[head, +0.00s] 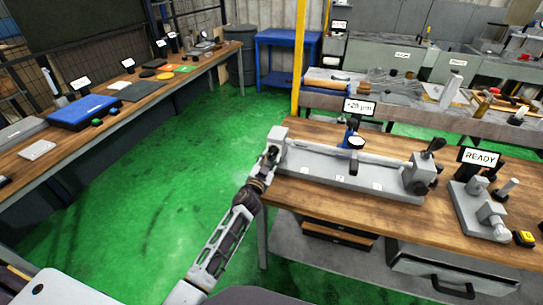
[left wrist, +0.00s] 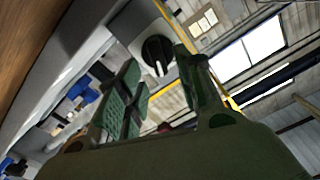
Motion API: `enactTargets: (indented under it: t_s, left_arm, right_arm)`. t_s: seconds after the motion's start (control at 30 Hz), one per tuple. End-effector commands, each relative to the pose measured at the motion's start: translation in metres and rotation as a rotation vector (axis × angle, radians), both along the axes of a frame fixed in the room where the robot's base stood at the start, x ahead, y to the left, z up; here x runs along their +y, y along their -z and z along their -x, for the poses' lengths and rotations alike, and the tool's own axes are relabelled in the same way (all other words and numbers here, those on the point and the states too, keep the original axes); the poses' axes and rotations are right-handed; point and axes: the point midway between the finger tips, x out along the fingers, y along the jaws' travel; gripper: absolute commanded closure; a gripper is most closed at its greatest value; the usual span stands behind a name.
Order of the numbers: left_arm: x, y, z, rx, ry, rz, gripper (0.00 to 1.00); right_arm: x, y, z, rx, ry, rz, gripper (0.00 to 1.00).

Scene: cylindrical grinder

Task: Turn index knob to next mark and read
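My right gripper is not in view.
The grinder stands on a wooden bench (head: 300,196). To its right are a READY sign (head: 479,156), a grey fixture (head: 478,210) and a yellow-and-black item (head: 524,238). A yellow post (head: 298,60) rises behind. Green floor (head: 150,190) is clear at left.

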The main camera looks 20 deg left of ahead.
Motion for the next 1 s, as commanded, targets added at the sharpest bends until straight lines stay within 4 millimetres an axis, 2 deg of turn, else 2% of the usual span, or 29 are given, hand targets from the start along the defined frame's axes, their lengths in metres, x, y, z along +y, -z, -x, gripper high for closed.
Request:
enactTargets:
  t_s: [0.33, 0.8, 0.83, 1.0]
  left_arm:
    - [-0.001, -0.001, -0.024, -0.001, 0.000, 0.000, 0.64]
    - [-0.001, 0.000, -0.029, 0.000, 0.000, 0.000, 0.64]
    - [-0.001, 0.000, -0.029, 0.000, 0.000, 0.000, 0.66]
    - [-0.001, 0.000, -0.029, 0.000, 0.000, 0.000, 0.87]
  right_arm:
    - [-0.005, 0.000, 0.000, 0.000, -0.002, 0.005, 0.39]
    - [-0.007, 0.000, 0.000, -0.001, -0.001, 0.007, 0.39]
    - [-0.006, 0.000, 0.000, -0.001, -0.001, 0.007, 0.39]
    - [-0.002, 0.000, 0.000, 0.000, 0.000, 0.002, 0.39]
